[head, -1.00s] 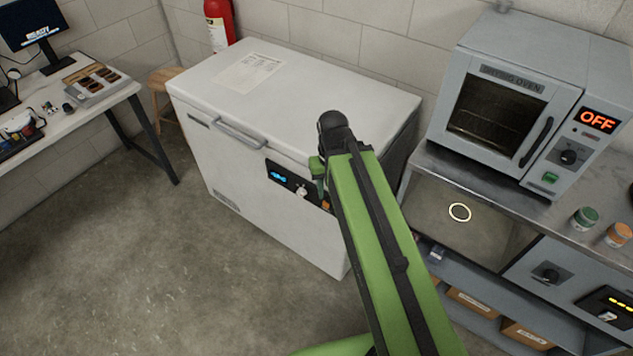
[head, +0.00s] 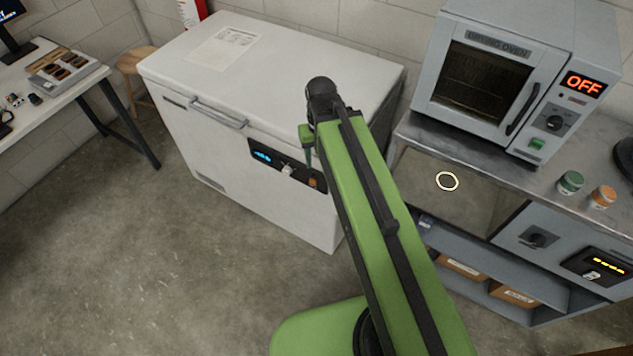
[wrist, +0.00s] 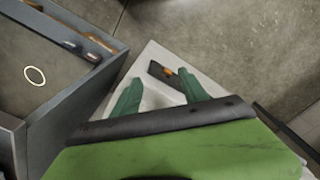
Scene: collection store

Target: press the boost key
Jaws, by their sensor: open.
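The white chest freezer (head: 225,165) has a dark control panel (head: 268,151) on its front. The panel carries a lit blue display (head: 262,156), a pale knob (head: 287,170) and a small orange key (head: 314,183) at its right end. No lettering on the key can be read. My gripper (head: 307,150) is in front of the freezer, near the panel's right part. In the wrist view, my gripper's green fingers (wrist: 161,90) are apart and empty. The dark panel with the orange key (wrist: 168,71) shows beyond them. I cannot tell the exact gap to the key.
A drying oven (head: 489,80) reading OFF stands on the bench (head: 420,134) at right, with a green-lidded jar (head: 570,183) and an orange-lidded jar (head: 602,197). A wooden stool (head: 133,62) and a desk (head: 85,85) are at left. The floor (head: 130,250) before the freezer is clear.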

